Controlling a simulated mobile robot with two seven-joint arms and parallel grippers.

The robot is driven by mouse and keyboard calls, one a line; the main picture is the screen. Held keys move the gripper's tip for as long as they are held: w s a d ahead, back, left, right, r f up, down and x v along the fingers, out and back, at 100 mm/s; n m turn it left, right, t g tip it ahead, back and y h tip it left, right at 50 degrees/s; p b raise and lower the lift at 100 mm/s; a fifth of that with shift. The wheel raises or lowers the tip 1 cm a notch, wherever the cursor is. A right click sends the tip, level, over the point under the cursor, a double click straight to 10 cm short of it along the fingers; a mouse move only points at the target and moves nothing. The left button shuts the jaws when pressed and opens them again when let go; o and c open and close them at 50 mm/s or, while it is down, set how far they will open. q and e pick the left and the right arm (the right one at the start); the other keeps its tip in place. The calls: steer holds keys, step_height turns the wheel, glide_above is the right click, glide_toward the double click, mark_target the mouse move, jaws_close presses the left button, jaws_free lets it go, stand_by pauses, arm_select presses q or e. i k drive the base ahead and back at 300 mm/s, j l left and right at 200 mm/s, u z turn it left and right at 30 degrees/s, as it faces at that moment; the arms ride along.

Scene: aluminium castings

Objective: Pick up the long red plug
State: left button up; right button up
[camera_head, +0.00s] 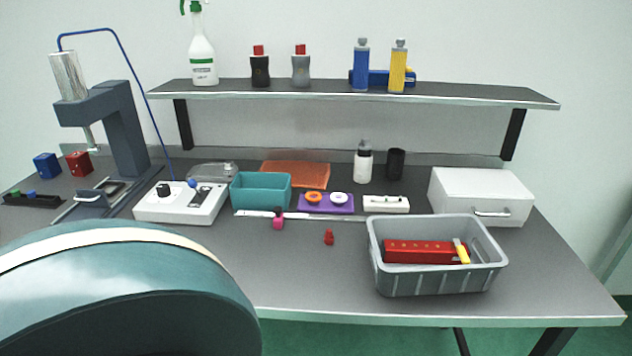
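A small red plug-like piece (329,237) stands on the grey table near its middle, left of the grey crate. It is small in the view, so its exact shape and length are hard to tell. A long red block (420,251) with a row of small marks on its front lies inside the grey crate (436,283), beside a yellow-handled piece (462,251). I cannot tell from its shape whether this block is a plug. Neither of my grippers shows in the view.
A white drawer box (481,194) stands right. The table's front left is hidden; its front middle is clear.

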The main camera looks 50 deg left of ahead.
mark_target(329, 237)
steer(key=u, duration=1.5)
